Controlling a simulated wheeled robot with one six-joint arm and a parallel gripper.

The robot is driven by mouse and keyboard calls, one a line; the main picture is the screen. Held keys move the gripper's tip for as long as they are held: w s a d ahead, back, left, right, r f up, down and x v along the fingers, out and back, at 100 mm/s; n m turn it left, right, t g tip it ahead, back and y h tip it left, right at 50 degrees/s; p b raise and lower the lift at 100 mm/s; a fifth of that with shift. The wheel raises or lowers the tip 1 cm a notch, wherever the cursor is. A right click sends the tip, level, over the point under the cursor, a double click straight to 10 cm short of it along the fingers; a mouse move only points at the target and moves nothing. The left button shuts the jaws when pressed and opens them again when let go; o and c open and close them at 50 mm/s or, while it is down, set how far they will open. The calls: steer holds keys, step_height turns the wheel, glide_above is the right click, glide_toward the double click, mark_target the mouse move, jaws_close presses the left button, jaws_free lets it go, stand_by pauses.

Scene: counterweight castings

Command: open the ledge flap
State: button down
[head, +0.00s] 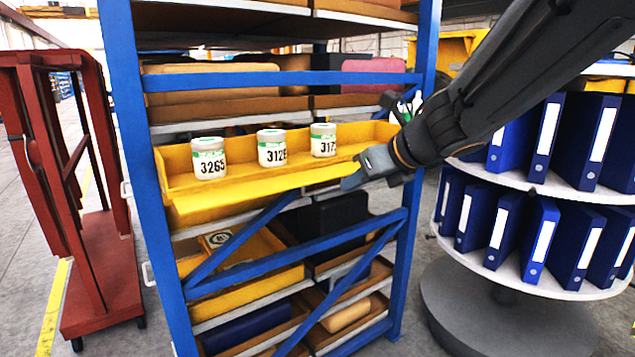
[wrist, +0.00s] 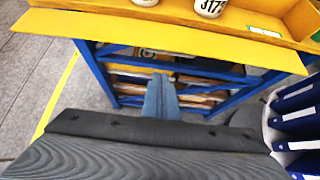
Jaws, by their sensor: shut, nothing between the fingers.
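The yellow ledge (head: 300,151) sits in the blue rack and holds three white labelled jars (head: 271,148). Its yellow flap (head: 240,198) runs along the front edge and appears folded outward, with the jars in plain view behind it. In the wrist view the flap (wrist: 150,42) spans the upper picture as a broad yellow strip. My gripper (head: 350,184) is shut and empty at the flap's right end. In the wrist view its fingertips (wrist: 160,84) show just below the flap's front edge; I cannot tell whether they touch it.
The blue rack (head: 128,170) has crossbars and lower shelves with yellow bins. A red trolley (head: 85,220) stands at the left. A round stand of blue binders (head: 545,235) stands close at the right, below my arm. Open floor shows at left in the wrist view.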

mark_target(333, 188)
steer(key=w+a+f+p, duration=0.1)
steer(key=w+a+f, duration=0.1)
steer(key=w+a, duration=0.2)
steer(key=shift+w, duration=0.85)
